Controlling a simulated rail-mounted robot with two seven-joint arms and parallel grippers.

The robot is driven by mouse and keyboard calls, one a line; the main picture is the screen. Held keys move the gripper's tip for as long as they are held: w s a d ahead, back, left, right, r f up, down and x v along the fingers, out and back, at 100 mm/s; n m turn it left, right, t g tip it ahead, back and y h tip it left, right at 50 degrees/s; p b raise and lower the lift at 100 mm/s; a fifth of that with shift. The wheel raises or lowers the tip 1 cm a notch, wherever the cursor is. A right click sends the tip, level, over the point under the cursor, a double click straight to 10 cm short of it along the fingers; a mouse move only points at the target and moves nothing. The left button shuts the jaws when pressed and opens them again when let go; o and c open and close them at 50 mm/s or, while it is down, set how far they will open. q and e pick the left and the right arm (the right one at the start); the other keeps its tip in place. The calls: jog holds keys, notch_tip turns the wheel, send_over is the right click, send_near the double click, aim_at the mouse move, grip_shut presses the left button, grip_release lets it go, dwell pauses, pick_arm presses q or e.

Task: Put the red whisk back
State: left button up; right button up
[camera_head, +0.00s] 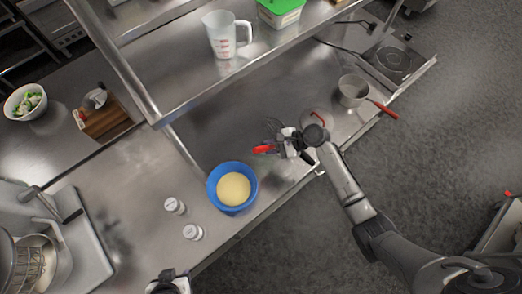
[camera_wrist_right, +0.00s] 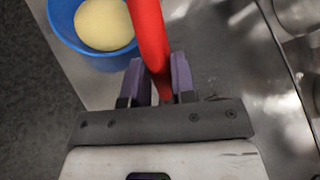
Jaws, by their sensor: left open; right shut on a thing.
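The red whisk shows as a red handle (camera_head: 265,149) in the head view, at my right gripper (camera_head: 281,147) above the counter, to the upper right of the blue bowl (camera_head: 217,197). In the right wrist view, the red handle (camera_wrist_right: 150,35) stands between the purple-grey fingers of my right gripper (camera_wrist_right: 158,82), which is shut on it. The blue bowl (camera_wrist_right: 63,30) with pale yellow contents is to the upper left there. My left gripper (camera_head: 168,281) is open at the bottom edge of the head view, partly cut off.
Two white-topped shakers (camera_head: 174,206) (camera_head: 192,232) stand left of the bowl. A raised shelf (camera_head: 185,87) holds a measuring jug (camera_head: 222,36) and a green-lidded box (camera_head: 281,12). A red-handled saucepan (camera_head: 352,91) stands at right near a hot plate (camera_head: 393,60).

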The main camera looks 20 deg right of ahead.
jog(key=w+a+f, duration=0.2)
jog(key=a+f, duration=0.1)
jog(key=f, duration=0.3)
jog(key=shift+f, duration=0.15)
jog(key=shift+w, duration=0.1)
dwell(0.3)
jog(key=o, duration=0.9)
jog(key=shift+f, duration=0.1)
